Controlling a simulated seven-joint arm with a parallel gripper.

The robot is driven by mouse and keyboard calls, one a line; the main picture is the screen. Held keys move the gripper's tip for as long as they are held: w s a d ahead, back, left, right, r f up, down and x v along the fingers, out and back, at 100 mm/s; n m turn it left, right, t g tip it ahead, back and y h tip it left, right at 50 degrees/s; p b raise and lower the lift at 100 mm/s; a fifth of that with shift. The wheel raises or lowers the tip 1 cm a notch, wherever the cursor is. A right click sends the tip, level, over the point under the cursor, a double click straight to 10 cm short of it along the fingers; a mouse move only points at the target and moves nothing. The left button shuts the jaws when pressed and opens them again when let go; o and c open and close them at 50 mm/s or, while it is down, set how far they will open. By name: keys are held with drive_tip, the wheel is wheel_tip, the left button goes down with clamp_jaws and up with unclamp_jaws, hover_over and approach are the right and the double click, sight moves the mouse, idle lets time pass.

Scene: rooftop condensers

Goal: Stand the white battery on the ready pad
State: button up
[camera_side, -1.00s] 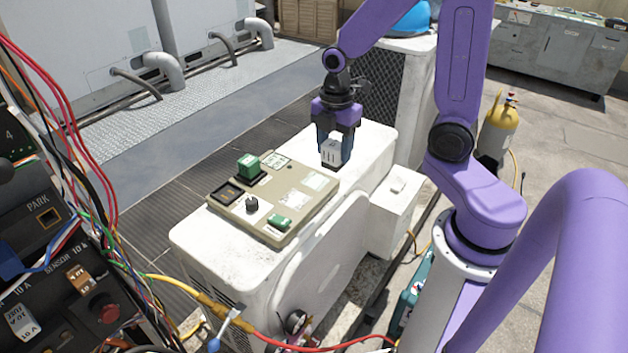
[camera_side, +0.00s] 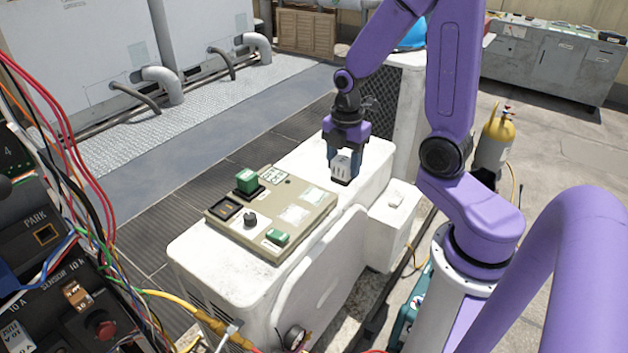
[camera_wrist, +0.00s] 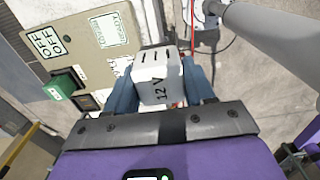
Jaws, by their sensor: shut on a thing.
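My gripper (camera_side: 345,157) is shut on the white battery (camera_side: 342,166) and holds it upright over the white casing's top, right of the beige panel (camera_side: 305,233). I cannot tell whether its dark underside touches the casing. In the wrist view the battery (camera_wrist: 158,80), marked "12 V", sits between the blue fingers of my gripper (camera_wrist: 170,85). A green-framed label (camera_wrist: 110,28), seemingly "READY", lies on the panel. I cannot tell for sure which spot is the ready pad.
A green block (camera_side: 246,180) stands on a dark base on the panel. A dark square recess (camera_side: 225,208), a black knob (camera_side: 250,219) and another green piece (camera_side: 278,237) are also there. A small white box (camera_side: 394,205) adjoins the casing. Loose wires (camera_side: 100,215) crowd the left foreground.

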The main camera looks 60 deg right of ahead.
drive_tip(key=w+f, duration=0.2)
drive_tip(key=w, duration=0.1)
drive_tip(key=w+d+f, duration=0.1)
drive_tip(key=w+f, duration=0.1)
drive_tip(key=w, duration=0.1)
drive_tip(key=w+d+f, duration=0.1)
drive_tip(key=w+f, duration=0.2)
drive_tip(key=shift+d, duration=0.15)
drive_tip(key=shift+w+d+f, duration=0.1)
drive_tip(key=shift+w+f, duration=0.35)
drive_tip(key=shift+f, duration=0.15)
drive_tip(key=shift+w+f, duration=0.1)
drive_tip(key=shift+f, duration=1.5)
drive_tip(key=shift+f, duration=0.15)
drive_tip(key=o, duration=1.3)
